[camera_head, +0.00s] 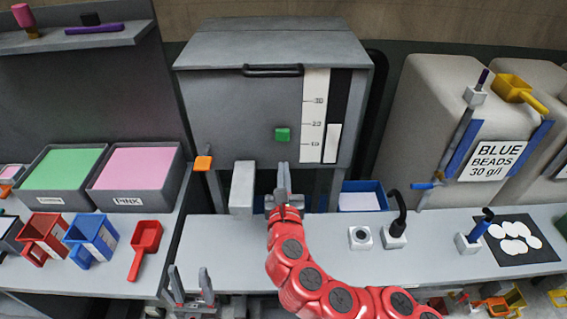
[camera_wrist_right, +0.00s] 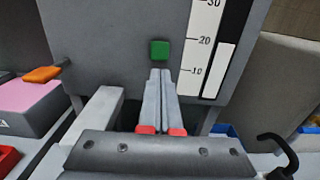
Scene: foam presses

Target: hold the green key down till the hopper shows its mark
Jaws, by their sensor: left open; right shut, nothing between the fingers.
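The green key (camera_head: 282,134) is a small square on the front of the grey press hopper (camera_head: 235,110). It also shows in the right wrist view (camera_wrist_right: 159,50). My right gripper (camera_head: 283,168) is shut and empty, its fingertips (camera_wrist_right: 161,74) pointing at the hopper front just below the key. A gap shows between tips and key. Right of the key is a scale (camera_head: 314,115) marked 10, 20 and 30. Beside it, a black strip (camera_head: 340,95) has a white column (camera_head: 333,143) reaching about the 20 mark. My left gripper (camera_head: 191,290) is open and empty at the bottom left.
An orange lever (camera_head: 203,163) sticks out at the hopper's left. A grey block (camera_head: 242,188) stands left of my right gripper. A blue bin (camera_head: 362,196) is to the right below the hopper. Green and pink bead trays (camera_head: 135,202), scoops (camera_head: 146,245) and a beads sack (camera_head: 430,110) flank it.

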